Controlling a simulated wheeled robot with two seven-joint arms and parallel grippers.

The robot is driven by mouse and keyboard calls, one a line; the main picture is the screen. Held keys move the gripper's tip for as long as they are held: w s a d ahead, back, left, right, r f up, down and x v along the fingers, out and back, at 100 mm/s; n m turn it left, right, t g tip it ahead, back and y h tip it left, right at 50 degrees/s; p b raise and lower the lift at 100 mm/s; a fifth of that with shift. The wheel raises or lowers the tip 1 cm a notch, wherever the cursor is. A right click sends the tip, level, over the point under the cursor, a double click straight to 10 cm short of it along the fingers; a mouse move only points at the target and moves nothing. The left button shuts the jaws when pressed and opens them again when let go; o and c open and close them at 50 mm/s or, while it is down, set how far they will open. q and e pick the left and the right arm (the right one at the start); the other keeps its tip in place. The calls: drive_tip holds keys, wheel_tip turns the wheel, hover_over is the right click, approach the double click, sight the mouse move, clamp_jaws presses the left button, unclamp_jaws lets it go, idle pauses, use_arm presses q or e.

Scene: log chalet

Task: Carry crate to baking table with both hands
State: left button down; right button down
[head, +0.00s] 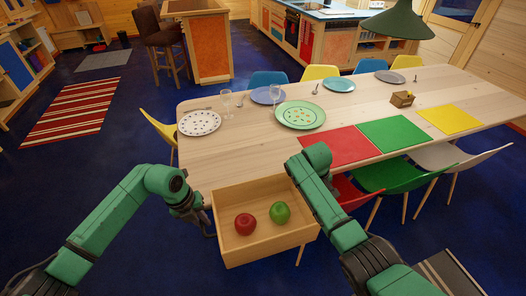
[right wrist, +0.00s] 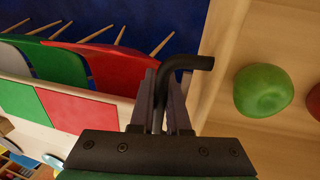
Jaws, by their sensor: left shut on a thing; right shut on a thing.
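The wooden crate (head: 262,252) is in front of me in the head view, open side up. It holds a red apple (head: 245,223) and a green apple (head: 280,212). My left gripper (head: 208,222) is at the crate's left side, shut on the handle there, which is mostly hidden. My right gripper (right wrist: 165,100) is shut on the dark bent handle (right wrist: 188,63) beside the crate wall in the right wrist view; in the head view my right arm hides it. I cannot tell which surface is the baking table.
A long wooden table (head: 240,143) with plates and coloured mats stands just beyond the crate. A red chair (head: 350,190) and green chair (head: 385,176) are close on the right. A kitchen counter (head: 325,12) is at the back. Blue floor (head: 105,155) is open at left.

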use_arm(q)
drive_tip(key=shift+r, duration=0.5)
use_arm(e)
drive_tip(key=shift+r, duration=0.45)
